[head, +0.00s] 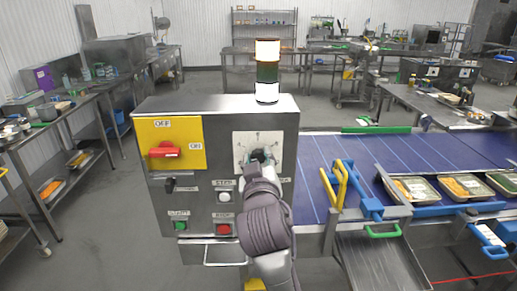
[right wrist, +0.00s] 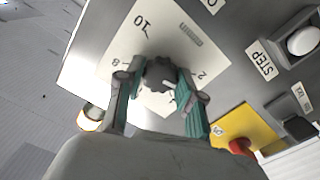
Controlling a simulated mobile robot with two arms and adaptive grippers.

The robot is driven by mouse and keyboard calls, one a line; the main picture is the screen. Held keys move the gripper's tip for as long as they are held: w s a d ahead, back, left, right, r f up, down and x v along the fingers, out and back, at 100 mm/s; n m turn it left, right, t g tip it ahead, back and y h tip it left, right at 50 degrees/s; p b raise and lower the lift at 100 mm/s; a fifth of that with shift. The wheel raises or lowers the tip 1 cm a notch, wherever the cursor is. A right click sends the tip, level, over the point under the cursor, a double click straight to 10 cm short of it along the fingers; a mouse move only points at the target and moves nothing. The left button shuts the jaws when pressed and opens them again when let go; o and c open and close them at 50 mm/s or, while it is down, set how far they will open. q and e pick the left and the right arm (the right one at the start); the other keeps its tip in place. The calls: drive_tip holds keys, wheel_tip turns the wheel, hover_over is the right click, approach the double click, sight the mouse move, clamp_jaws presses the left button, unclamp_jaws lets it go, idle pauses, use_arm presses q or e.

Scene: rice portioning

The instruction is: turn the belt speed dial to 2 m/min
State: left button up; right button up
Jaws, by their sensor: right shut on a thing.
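The belt speed dial is a dark round knob (right wrist: 160,72) on a white scale plate (right wrist: 125,50), on the front of the steel control box (head: 220,112). In the head view the plate (head: 243,140) is at the box's upper right, and my right gripper (head: 258,158) covers most of the knob. In the right wrist view my right gripper (right wrist: 160,84) has its teal-padded fingers on either side of the knob, shut on it. The marks 10, 8 and 2 show around it. A small pale mark shows by the knob's lower edge; the exact setting is unclear. My left gripper is not in view.
A red switch (head: 164,150) on a yellow plate sits at the box's left. The STEP button (head: 224,197), a green button (head: 181,226) and a red button (head: 223,230) are below. A blue belt (head: 320,160) with filled trays (head: 462,187) runs right.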

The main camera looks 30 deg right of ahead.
drive_tip(key=shift+r+n+p, duration=0.1)
drive_tip(key=shift+n+p, duration=1.25)
drive_tip(key=shift+n, duration=0.45)
drive_tip(key=o, duration=1.2)
drive_tip(key=shift+w, duration=0.1)
drive_tip(key=shift+c, duration=0.2)
drive_tip(key=v, duration=0.7)
drive_tip(key=shift+s, duration=0.3)
drive_tip(key=shift+a, duration=0.1)
